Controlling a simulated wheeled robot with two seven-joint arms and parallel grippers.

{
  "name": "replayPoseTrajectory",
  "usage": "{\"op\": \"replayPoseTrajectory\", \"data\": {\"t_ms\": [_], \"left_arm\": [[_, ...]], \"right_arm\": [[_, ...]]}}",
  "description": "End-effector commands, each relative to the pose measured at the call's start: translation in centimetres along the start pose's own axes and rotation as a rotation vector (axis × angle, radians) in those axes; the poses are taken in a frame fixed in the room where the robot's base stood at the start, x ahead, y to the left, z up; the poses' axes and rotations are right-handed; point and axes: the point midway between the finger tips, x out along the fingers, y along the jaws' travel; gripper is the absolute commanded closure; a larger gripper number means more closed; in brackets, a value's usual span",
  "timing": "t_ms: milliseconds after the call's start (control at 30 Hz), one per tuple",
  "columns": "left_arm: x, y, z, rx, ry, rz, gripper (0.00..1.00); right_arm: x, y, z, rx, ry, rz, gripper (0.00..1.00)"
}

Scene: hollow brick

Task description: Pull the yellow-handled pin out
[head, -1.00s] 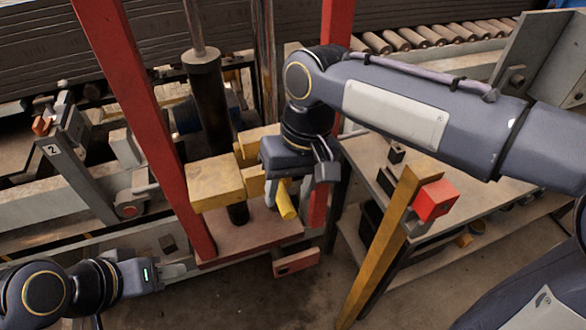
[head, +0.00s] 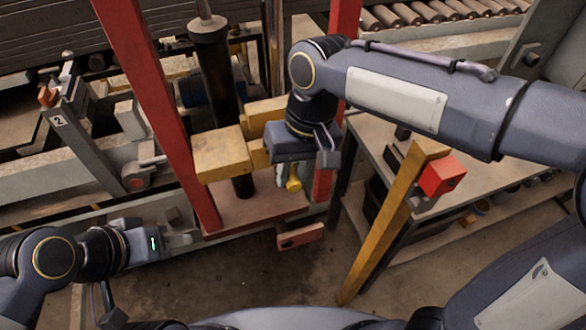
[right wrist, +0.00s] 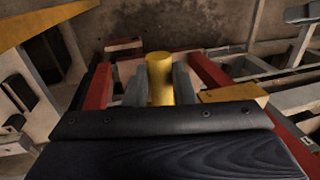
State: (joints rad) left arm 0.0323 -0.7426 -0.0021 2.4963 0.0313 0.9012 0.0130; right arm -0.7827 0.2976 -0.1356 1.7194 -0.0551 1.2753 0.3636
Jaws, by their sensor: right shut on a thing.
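The yellow-handled pin's handle (head: 294,184) shows just below my right gripper (head: 288,176) in the head view, beside the yellow blocks of the red frame. In the right wrist view the yellow handle (right wrist: 160,78) stands between the two grey fingers of my right gripper (right wrist: 160,88), which is shut on it. Whether the pin's shaft is still in a hole is hidden. My left gripper (head: 180,240) is at the lower left of the head view, away from the pin; its finger gap is too small to tell.
A yellow block (head: 220,155) and a black cylinder (head: 212,75) stand between red posts (head: 155,110) on a reddish base plate (head: 240,211). A slanted yellow post (head: 385,235) with a red box (head: 441,177) stands right, before a grey table (head: 480,190). Floor in front is clear.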

Motion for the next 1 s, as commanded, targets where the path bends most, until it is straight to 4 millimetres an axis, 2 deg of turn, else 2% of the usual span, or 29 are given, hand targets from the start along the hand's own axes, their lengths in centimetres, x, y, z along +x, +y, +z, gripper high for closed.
{"op": "replayPoseTrajectory", "data": {"t_ms": [1000], "left_arm": [[0.4,-0.2,0.2,0.0,0.0,0.0,0.64]], "right_arm": [[-0.1,-0.1,3.8,-0.001,0.001,-0.001,1.0]]}}
